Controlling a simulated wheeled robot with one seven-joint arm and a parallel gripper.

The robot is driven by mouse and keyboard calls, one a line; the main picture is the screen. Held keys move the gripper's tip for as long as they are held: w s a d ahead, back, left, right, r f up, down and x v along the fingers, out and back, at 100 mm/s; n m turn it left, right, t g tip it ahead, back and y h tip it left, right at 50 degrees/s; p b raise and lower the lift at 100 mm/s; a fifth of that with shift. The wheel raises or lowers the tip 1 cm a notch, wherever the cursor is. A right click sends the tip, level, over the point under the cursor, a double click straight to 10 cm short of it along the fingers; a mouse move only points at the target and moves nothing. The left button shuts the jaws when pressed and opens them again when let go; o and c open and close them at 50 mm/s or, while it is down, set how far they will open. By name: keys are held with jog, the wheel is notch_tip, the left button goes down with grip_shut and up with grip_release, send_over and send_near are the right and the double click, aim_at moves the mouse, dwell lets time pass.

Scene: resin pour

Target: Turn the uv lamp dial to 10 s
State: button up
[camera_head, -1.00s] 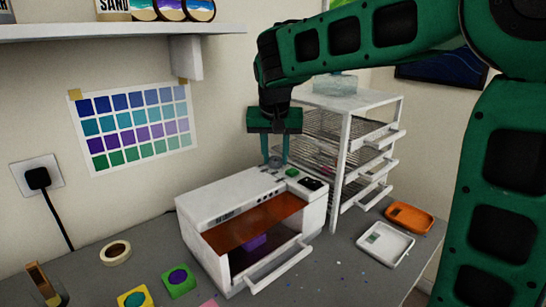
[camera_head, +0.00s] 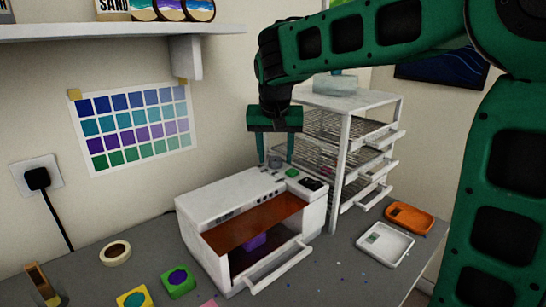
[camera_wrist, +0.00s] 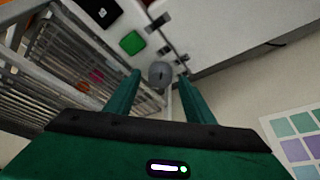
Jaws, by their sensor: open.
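The UV lamp (camera_head: 205,202) is a white box on the grey bench, with an amber window and a purple item (camera_head: 253,241) inside. Its round grey dial (camera_wrist: 161,75) is on the top panel, next to a green button (camera_wrist: 132,42) and a dark display (camera_head: 311,184). My gripper (camera_head: 275,161) points down over the top panel, open. In the wrist view the dial sits between the two fingertips, with a gap on each side. A dark mark shows on the dial, but its setting is too small to read.
A white rack (camera_head: 338,175) with wire shelves stands close right of the lamp. An orange tray (camera_head: 409,218) and a white tray (camera_head: 384,243) lie at the right. A tape roll (camera_head: 115,253) and colored molds are at the left. A shelf (camera_head: 120,31) hangs above left.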

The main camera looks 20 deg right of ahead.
jog(key=v, duration=1)
jog(key=shift+s+a, duration=0.1)
jog(key=shift+s, duration=0.05)
